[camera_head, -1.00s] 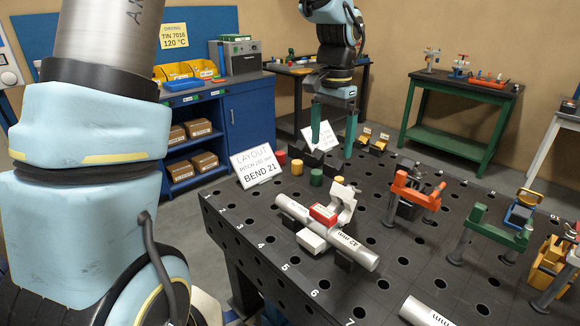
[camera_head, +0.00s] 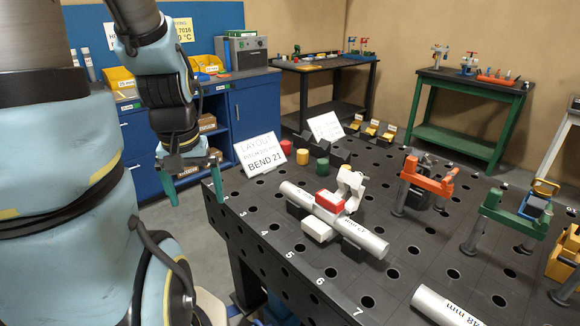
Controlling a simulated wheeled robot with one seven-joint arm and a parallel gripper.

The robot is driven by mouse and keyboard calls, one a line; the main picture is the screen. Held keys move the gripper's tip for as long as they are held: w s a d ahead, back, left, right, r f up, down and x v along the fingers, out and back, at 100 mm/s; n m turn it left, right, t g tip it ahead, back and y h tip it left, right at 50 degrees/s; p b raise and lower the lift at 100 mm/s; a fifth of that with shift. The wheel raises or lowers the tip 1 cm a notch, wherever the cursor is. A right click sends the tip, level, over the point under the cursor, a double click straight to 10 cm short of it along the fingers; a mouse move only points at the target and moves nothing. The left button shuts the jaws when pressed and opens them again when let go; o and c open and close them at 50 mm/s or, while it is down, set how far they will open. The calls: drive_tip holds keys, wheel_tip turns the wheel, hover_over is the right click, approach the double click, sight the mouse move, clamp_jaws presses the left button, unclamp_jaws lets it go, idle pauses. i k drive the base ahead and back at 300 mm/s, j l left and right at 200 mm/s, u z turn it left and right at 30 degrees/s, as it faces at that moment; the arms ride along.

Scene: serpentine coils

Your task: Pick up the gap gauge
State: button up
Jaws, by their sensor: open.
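I cannot tell for sure which item is the gap gauge. Candidates are an orange U-shaped bridge piece (camera_head: 428,181) on posts, a similar green piece (camera_head: 515,212) to its right, and a yellow piece (camera_head: 566,255) cut by the right edge. My gripper (camera_head: 197,190) has green fingers, spread apart with nothing between them. It hangs at the left, in front of the blue cabinet and beside the table's left corner, well away from these pieces.
The black perforated table (camera_head: 300,279) carries a silver tube (camera_head: 365,237) with a white-and-red clamp device (camera_head: 331,201), a loose tube (camera_head: 446,308), a layout sign (camera_head: 260,157) and small coloured cylinders. A blue cabinet (camera_head: 249,115) stands behind. The table's left front is clear.

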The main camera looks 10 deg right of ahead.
sight(328, 205)
drive_tip(key=k+l+u, duration=0.1)
drive_tip(key=k+u, duration=1)
